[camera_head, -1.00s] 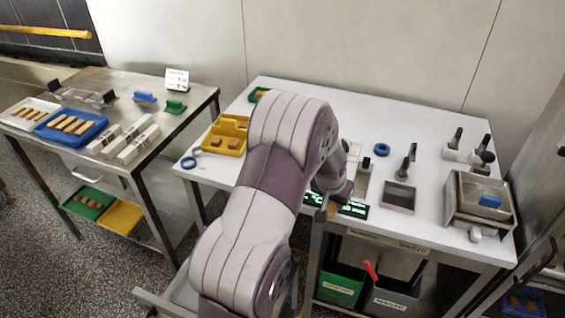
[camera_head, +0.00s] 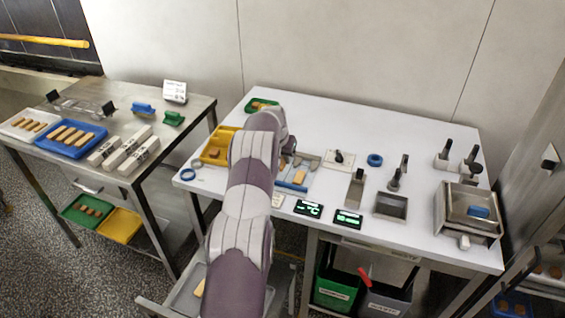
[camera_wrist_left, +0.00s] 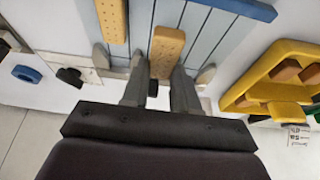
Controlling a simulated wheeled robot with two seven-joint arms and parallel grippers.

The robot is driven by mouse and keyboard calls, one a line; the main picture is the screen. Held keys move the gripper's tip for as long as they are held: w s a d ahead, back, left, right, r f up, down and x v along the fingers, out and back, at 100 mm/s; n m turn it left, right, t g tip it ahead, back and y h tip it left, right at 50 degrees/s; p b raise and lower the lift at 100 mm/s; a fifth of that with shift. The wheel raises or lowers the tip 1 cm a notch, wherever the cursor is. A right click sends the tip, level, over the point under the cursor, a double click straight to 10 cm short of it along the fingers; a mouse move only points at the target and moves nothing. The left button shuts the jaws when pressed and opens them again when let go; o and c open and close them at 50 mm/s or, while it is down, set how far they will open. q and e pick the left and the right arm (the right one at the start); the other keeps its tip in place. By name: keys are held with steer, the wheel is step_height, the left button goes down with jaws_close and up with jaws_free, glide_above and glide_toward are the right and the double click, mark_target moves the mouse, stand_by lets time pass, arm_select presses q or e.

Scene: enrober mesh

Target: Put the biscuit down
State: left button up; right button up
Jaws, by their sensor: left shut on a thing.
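My left gripper (camera_wrist_left: 160,66) is shut on a tan biscuit (camera_wrist_left: 166,45), which stands out past the fingertips in the left wrist view. The biscuit is above or on the grey slatted mesh (camera_wrist_left: 205,40) with a blue edge bar; I cannot tell whether it touches. A second tan biscuit (camera_wrist_left: 112,18) lies on the mesh beside it. In the head view, that second biscuit (camera_head: 299,177) shows near the blue bar (camera_head: 290,186), while my arm hides most of the left gripper and the held biscuit. My right gripper is not in view.
The yellow tray (camera_wrist_left: 258,90) with brown pieces stands close beside the mesh. Two green-lit displays (camera_head: 347,219), a metal pan (camera_head: 391,206) and dark-handled tools (camera_head: 394,179) are to the right. A blue tray (camera_head: 98,139) of biscuits sits on the left table.

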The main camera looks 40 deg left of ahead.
mark_target(282, 162)
arm_select(q)
step_height(282, 162, down, 4)
steer(key=shift+r+p, duration=0.15)
steer(key=shift+p, duration=0.4)
steer(key=shift+f+b, duration=0.3)
steer(key=o, duration=0.8)
